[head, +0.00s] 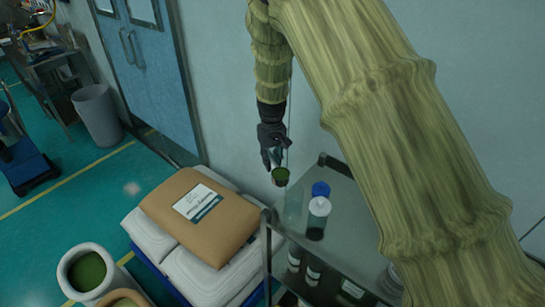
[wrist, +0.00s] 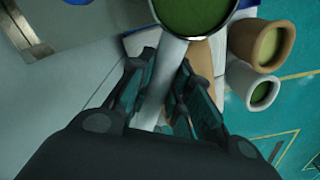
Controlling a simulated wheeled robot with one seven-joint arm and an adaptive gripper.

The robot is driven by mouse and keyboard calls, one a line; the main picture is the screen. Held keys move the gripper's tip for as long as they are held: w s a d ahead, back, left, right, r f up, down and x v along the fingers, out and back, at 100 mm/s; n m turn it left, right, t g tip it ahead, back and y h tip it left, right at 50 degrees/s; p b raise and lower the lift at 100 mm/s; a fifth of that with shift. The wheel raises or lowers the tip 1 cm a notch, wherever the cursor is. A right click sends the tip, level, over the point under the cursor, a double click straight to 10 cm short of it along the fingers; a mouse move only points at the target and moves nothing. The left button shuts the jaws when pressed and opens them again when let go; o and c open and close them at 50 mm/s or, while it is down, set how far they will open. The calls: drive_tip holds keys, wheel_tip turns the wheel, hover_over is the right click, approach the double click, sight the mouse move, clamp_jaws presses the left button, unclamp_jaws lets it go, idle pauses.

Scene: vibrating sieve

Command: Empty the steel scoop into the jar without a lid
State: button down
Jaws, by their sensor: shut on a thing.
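My gripper (head: 270,155) is shut on the handle of the steel scoop (head: 281,177). The scoop's round bowl is full of green material and looks about level. In the wrist view the scoop's pale handle (wrist: 166,78) runs between my fingers (wrist: 165,90) to the green-filled bowl. A pale see-through jar (head: 293,206) stands on the cart just below the scoop in the head view; no lid shows on it. Beside it stand a jar with a blue lid (head: 320,189) and a jar with a white lid (head: 319,207). I cannot tell the exact height of the scoop above the jar.
The jars stand near the left end of a grey metal cart (head: 350,225), with bottles on its lower shelf (head: 313,273). A brown sack (head: 198,215) lies on white sacks to the left. Open drums of green material (head: 88,270) stand lower left. The wall is close behind.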

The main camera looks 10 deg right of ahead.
drive_tip(key=shift+s+f, duration=0.1)
drive_tip(key=shift+f, duration=0.05)
drive_tip(key=shift+s, duration=0.8)
drive_tip(key=shift+w+d+f+y+b, duration=0.2)
drive_tip(key=shift+w+f+y+b, duration=0.1)
drive_tip(key=shift+w+f+y, duration=0.35)
drive_tip(key=shift+d, duration=0.1)
drive_tip(key=shift+s+d+r+g+y+b, duration=0.1)
drive_tip(key=shift+s+g+y+b, duration=0.25)
drive_tip(key=shift+y, duration=0.3)
drive_tip(key=shift+w+d+f+y+b, duration=0.15)
drive_tip(key=shift+w+f+y+b, duration=0.2)
drive_tip(key=shift+y+b, duration=0.2)
drive_tip(key=shift+s+d+f+g+y+b, duration=0.15)
drive_tip(key=shift+g+y+b, duration=0.1)
drive_tip(key=shift+y, duration=0.25)
drive_tip(key=shift+d+r+g+y+b, duration=0.1)
drive_tip(key=shift+y+b, duration=0.1)
drive_tip(key=shift+y, duration=0.25)
drive_tip(key=shift+w+d+f+g+y+b, duration=0.1)
drive_tip(key=shift+d+f+g+y+b, duration=0.2)
drive_tip(key=shift+y+b, duration=1)
drive_tip(key=shift+w+d+f+g+y+b, duration=0.1)
drive_tip(key=shift+d+g+y+b, duration=0.2)
drive_tip(key=shift+y+b, duration=0.95)
drive_tip(key=shift+w+d+f+g+y+b, duration=0.15)
drive_tip(key=shift+g+y+b, duration=0.25)
drive_tip(key=shift+y+b, duration=0.9)
